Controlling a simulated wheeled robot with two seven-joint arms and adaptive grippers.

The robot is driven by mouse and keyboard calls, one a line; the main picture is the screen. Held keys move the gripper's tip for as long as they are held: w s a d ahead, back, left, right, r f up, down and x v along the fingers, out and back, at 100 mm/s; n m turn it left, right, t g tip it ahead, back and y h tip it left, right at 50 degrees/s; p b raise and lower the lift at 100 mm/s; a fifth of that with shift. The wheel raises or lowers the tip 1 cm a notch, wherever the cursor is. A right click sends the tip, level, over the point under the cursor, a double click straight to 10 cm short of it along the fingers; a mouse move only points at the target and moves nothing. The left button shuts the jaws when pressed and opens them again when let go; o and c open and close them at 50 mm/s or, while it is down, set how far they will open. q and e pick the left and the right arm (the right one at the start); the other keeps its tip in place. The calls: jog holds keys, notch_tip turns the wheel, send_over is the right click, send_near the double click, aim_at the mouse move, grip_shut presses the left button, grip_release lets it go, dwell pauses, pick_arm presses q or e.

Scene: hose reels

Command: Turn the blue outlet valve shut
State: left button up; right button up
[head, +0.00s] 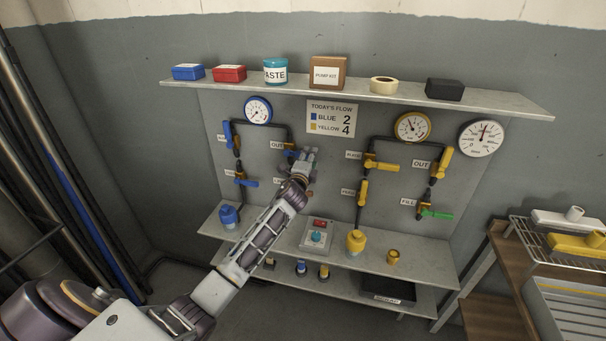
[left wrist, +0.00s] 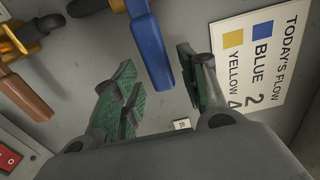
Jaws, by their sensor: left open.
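The blue outlet valve handle (head: 291,153) is beside the OUT label (head: 277,145), on the right pipe of the blue group, partly hidden by my left gripper (head: 306,155). In the left wrist view the blue handle (left wrist: 150,45) comes in from the top, its free end reaching toward the gap between the green-padded fingers. My left gripper (left wrist: 155,88) is open, with one finger on each side of the handle's end. I see gaps and cannot tell any contact. My right gripper is in neither view.
A brown handle (left wrist: 25,95) sits below the outlet valve. Other blue handles (head: 228,133) are on the left pipe, and yellow valves (head: 385,166) are to the right. The flow sign (head: 331,118) is above, close to one finger. A shelf (head: 400,99) overhangs the panel.

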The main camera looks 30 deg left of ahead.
pick_arm(q)
jog(key=v, duration=1)
jog(key=shift+s, duration=0.25)
jog(key=shift+d+f, duration=0.1)
jog(key=shift+d, duration=0.1)
dwell(0.5)
